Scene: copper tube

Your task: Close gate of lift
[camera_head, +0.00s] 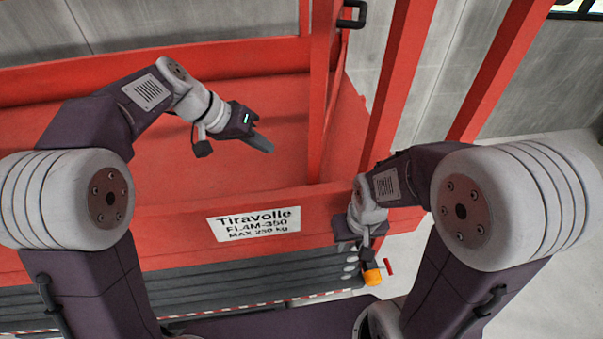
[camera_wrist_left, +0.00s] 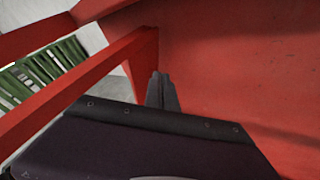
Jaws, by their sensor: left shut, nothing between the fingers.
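The red lift (camera_head: 190,240) stands in front of me, with a white "Tiravolle" label on its front edge. A red upright frame (camera_head: 320,100), seen nearly edge-on, rises at the right of the platform and looks like the gate; how far it stands open I cannot tell. My left gripper (camera_head: 264,145) is over the platform, left of this frame, shut and empty. In the left wrist view its fingers (camera_wrist_left: 160,82) point toward red bars and a red panel; contact is unclear. My right gripper (camera_head: 372,255) is low at the lift's front right corner, its fingers mostly hidden.
A black handle (camera_head: 352,14) is at the top by the upright frame. Red slanted posts (camera_head: 398,80) stand to the right. An orange knob (camera_head: 373,277) and a small red lever (camera_head: 389,267) are beside my right gripper. Grey floor is clear at the right.

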